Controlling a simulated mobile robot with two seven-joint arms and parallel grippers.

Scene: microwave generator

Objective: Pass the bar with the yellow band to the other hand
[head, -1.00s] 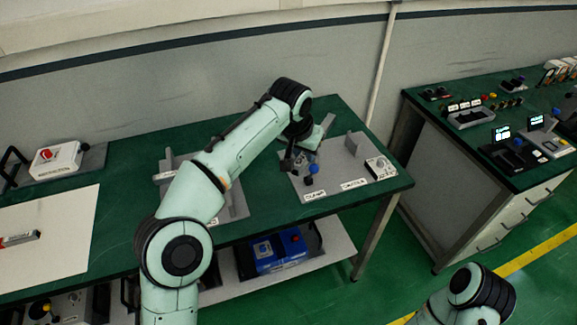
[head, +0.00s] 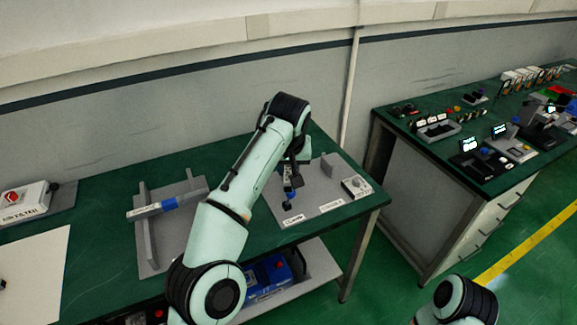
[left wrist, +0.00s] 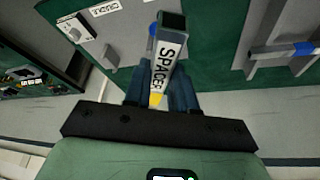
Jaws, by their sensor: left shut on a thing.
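The bar with the yellow band (left wrist: 166,62) is grey with a dark end and a white SPACER label. My left gripper (left wrist: 160,92) is shut on it near the yellow band in the left wrist view. In the head view my left gripper (head: 291,172) is over the grey plate at the right of the green table, and the bar is hard to make out there. The bar points away from the gripper's palm. My right arm (head: 455,302) shows only in part at the bottom right; its gripper is out of view.
A bar with a blue band (head: 168,204) lies across a grey cradle (head: 150,252) on the table. The grey plate (head: 325,193) carries a blue knob (head: 291,196) and a small labelled box (head: 357,187). A second bench (head: 430,155) with devices stands at right.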

